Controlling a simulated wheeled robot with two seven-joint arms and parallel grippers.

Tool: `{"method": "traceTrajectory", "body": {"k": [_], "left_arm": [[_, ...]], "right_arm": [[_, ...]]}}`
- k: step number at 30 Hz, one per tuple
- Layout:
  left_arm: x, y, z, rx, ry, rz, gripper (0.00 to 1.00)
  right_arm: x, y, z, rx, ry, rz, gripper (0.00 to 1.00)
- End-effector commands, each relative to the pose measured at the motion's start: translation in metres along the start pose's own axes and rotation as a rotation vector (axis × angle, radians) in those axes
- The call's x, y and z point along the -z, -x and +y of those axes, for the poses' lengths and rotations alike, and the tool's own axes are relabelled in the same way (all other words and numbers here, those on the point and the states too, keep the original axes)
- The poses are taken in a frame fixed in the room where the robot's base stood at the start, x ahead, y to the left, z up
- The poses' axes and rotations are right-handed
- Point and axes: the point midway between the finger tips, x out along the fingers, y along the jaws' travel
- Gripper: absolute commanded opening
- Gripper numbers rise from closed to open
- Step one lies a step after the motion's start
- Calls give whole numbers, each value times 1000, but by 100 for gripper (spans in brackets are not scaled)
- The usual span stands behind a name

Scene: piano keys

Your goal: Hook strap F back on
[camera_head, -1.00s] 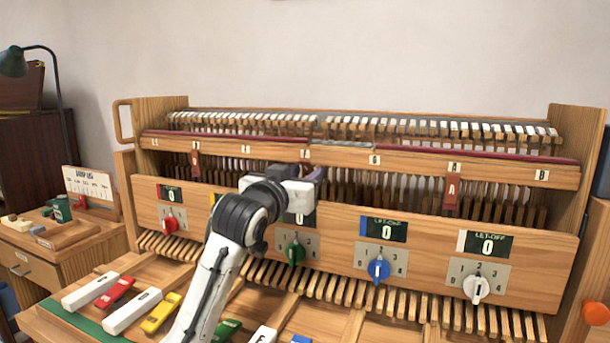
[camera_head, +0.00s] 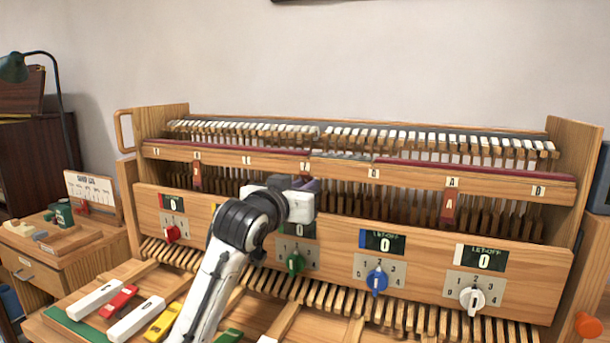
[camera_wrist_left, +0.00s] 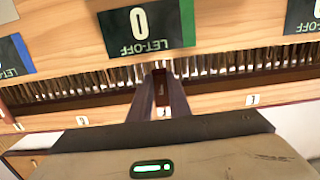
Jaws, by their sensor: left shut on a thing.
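My left gripper (camera_head: 306,184) is in front of the gap under the lettered rail (camera_head: 330,165), just below the F label (camera_head: 305,167). In the left wrist view its two dark fingers (camera_wrist_left: 161,92) point at the rail and are shut on a narrow dark-red piece (camera_wrist_left: 160,78), which looks like strap F. Strap F is hidden by the gripper in the head view. Whether its end touches a hook cannot be told. Two other red straps, one at left (camera_head: 197,175) and strap A (camera_head: 448,207), hang from the rail. My right gripper is not in view.
The front panel with LET-OFF displays (camera_head: 383,241) and coloured knobs (camera_head: 376,281) lies just below the gripper. Rows of hammers (camera_head: 440,143) stand above the rail. Coloured key blocks (camera_head: 118,301) lie at the lower left. A side desk (camera_head: 60,260) stands at left.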

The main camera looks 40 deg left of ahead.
Motion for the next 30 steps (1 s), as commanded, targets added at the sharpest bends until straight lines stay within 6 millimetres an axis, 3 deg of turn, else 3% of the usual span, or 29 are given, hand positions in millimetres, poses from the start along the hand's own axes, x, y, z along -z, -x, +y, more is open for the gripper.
{"method": "traceTrajectory", "body": {"k": [1, 8, 15, 30], "left_arm": [[9, 2, 0, -1, 0, -29, 0], [11, 6, 0, -1, 0, -175, 0], [7, 11, 0, 0, 1, -354, 0], [4, 20, 0, 0, 0, -711, 0]], "right_arm": [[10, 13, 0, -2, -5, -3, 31], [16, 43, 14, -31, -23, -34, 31], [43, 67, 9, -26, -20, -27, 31], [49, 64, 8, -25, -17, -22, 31]]}}
